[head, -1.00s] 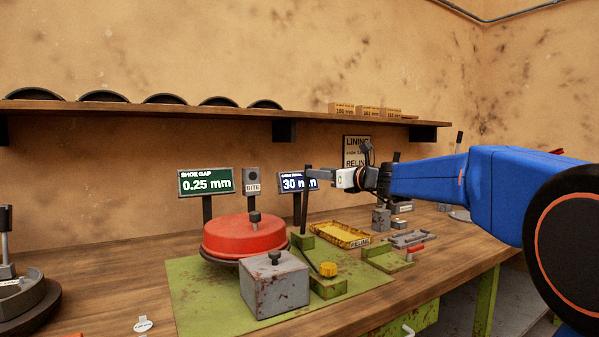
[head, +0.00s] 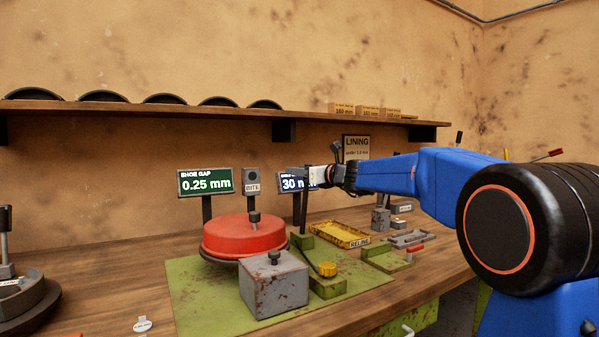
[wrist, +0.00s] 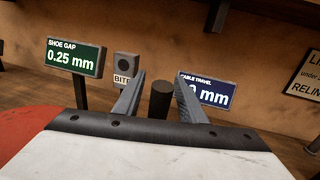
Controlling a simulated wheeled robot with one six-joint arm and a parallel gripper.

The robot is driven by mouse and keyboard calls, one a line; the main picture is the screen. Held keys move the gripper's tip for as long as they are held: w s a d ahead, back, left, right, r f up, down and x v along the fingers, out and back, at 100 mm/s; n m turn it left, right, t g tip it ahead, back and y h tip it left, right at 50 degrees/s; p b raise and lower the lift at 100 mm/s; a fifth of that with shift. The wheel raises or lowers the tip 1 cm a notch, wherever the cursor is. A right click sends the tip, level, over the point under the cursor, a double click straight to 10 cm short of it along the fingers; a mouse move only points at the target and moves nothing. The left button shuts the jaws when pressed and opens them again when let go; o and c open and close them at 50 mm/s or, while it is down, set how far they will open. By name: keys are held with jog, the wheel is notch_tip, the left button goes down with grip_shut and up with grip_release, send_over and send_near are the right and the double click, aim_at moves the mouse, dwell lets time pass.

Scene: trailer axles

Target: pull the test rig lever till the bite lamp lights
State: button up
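A green display (head: 205,182) reads 0.25 mm. A blue travel display (head: 291,182) is partly covered by my gripper. A grey block (head: 274,285) stands in front of the drum. A yellow tray (head: 342,236) and a small clamp (head: 408,240) lie to the right.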

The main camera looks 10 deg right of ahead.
grip_shut()
jog(key=shift+s+d+f+t+y, duration=0.15)
jog(key=shift+s+t, duration=0.1)
jog(key=shift+s, duration=0.25)
jog(key=shift+s+d+r+t+y, duration=0.1)
jog(key=shift+s+d+t, duration=0.1)
jog(key=shift+s, duration=0.3)
jog(key=shift+s+d+f+t+y, duration=0.15)
jog(key=shift+s+t, duration=0.1)
jog(key=shift+s, duration=0.25)
grip_release()
jog(key=shift+r, duration=0.1)
jog(key=v, duration=1.7)
jog(key=shift+s, duration=0.2)
